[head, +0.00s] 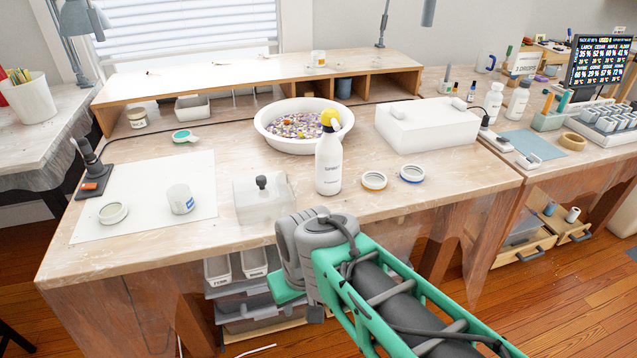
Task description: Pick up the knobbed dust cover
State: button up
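The knobbed dust cover is a clear, pale box-shaped cover (245,208) with a black knob (262,182) on top. It stands upright on the front part of the wooden workbench in the head view, left of the white spray bottle. My arm reaches in from the lower right, and its grey joint is in front of the bench edge, below and right of the cover. No gripper fingers can be made out; they are out of view or hidden behind my arm. Nothing is seen touching the cover, and what lies under it is unclear.
A white spray bottle (328,168) with a yellow head stands close right of the cover. A white sheet (150,190) with a cup and a round lid lies left. A white basin (262,128) is behind.

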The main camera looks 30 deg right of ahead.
aim_at(264, 197)
jog(key=z, duration=0.9)
jog(key=i, duration=0.9)
jog(key=u, duration=3.3)
